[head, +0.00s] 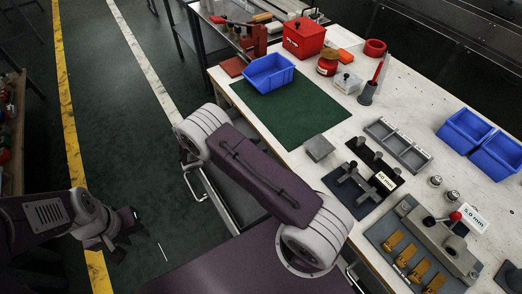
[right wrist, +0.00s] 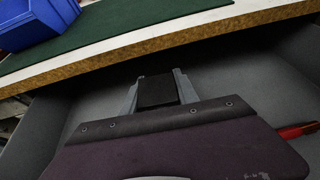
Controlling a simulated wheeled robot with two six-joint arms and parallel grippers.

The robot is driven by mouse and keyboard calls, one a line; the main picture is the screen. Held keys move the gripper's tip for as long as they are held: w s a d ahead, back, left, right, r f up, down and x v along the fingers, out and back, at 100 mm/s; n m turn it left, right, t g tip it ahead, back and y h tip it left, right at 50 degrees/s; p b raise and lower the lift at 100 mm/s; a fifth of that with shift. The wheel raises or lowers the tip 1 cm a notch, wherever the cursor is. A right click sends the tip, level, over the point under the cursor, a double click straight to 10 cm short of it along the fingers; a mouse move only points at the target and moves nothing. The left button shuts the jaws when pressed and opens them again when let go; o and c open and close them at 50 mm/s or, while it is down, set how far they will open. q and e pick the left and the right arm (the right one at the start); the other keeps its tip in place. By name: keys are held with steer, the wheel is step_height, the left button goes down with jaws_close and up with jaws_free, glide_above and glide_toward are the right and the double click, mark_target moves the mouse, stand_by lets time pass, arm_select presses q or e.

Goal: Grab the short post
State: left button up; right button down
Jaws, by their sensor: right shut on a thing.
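My right gripper (right wrist: 156,92) shows in the right wrist view with its grey fingers on both sides of a dark block (right wrist: 157,91). It is shut on this block, over an open grey drawer below the table edge. I cannot tell whether the block is the short post. In the head view my right arm hides that gripper.
The white worktable (head: 300,155) carries a green mat (head: 305,112), a blue bin (head: 268,73), a red toolbox (head: 303,37) and two blue bins (head: 466,130) at the right. A red bar (right wrist: 298,131) shows at the drawer's right.

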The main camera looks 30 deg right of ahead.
steer(key=w+a+r, duration=0.6)
steer(key=w+a, duration=0.1)
steer(key=w, duration=0.2)
steer(key=shift+a+b, duration=0.35)
steer(key=shift+b, duration=0.1)
